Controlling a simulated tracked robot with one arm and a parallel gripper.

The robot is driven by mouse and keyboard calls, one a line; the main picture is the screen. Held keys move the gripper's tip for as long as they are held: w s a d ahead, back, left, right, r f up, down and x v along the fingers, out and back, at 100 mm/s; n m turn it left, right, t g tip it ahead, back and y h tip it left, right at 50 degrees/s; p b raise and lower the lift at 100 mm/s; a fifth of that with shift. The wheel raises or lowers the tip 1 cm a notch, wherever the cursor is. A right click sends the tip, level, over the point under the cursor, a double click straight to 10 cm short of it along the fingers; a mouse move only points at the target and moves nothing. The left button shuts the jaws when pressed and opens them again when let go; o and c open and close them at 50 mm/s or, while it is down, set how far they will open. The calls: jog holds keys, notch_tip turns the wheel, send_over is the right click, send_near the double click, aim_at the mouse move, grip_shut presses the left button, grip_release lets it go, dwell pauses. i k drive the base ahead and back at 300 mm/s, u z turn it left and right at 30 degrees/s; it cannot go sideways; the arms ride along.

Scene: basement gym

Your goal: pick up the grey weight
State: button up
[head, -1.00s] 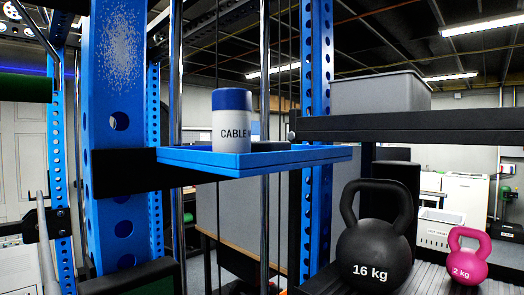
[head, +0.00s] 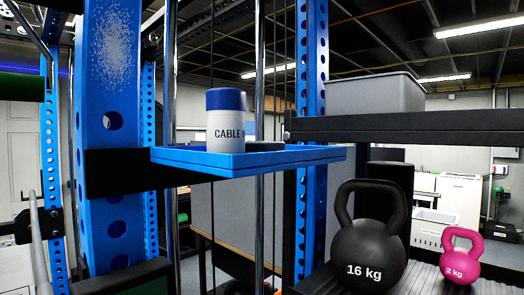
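A low dark grey object (head: 265,146) lies in the blue tray (head: 290,156), just right of a white bottle with a blue cap (head: 226,122) lettered "CABLE". The bottle and tray rim hide part of it, so I cannot tell if it is a weight. A large black or very dark grey kettlebell (head: 369,243) marked "16 kg" stands upright on a ribbed black shelf at the lower right. My gripper is not in view.
The tray sits on a blue perforated rack upright (head: 110,180). A small pink kettlebell (head: 461,262) marked "2 kg" stands right of the black one. A grey bin (head: 375,94) rests on the black upper shelf (head: 410,127) above them.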

aim_at(251, 146)
jog(key=u, duration=2.2)
jog(key=k, duration=1.65)
jog(key=z, duration=1.9)
jog(key=i, duration=1)
jog(key=z, duration=0.05)
